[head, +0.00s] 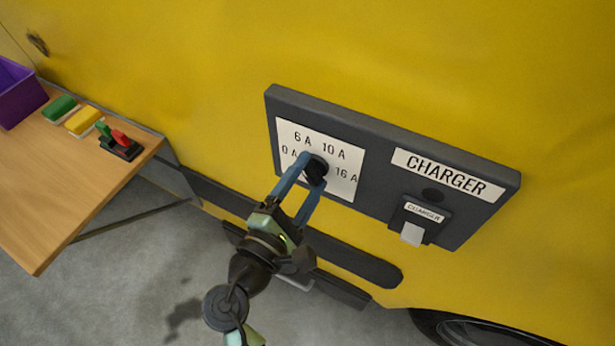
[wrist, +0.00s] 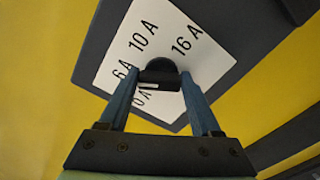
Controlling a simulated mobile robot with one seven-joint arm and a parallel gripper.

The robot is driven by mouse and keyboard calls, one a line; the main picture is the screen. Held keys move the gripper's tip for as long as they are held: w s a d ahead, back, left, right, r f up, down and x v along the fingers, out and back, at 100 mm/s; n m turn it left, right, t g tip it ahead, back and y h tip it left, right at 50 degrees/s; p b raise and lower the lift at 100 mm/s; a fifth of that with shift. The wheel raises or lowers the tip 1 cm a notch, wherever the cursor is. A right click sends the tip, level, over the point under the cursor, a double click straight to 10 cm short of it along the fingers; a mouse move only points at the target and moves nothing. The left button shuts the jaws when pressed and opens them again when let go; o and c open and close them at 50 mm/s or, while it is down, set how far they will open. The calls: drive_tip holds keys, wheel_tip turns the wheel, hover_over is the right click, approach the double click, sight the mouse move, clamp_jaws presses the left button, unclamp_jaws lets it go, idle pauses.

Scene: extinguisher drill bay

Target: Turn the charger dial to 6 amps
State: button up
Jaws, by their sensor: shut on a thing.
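The charger dial (head: 317,172) is a black knob on a white label plate (head: 345,183) marked 0 A, 6 A, 10 A and 16 A, on the left part of a dark charger panel (head: 385,190). My gripper (head: 312,168) has its two blue fingers on either side of the dial, shut on it. In the wrist view the dial (wrist: 160,72) sits between the fingertips. A short white mark on it lies toward the left, near the 0 A and 6 A labels; I cannot tell exactly which it points at. The 0 A label is partly hidden by a finger.
The panel is on a yellow vehicle side (head: 480,70). A CHARGER sign (head: 447,175) and a small dark box (head: 424,218) are right of the dial. At left, a wooden table (head: 70,180) holds a purple bin (head: 18,95), green and yellow blocks and a small red-and-green-handled item.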

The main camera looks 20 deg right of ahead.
drive_tip(key=o, duration=1.4)
drive_tip(key=shift+s+a, duration=0.1)
drive_tip(key=b+v, duration=0.2)
drive_tip(key=v, duration=1)
drive_tip(key=shift+s+a, duration=0.3)
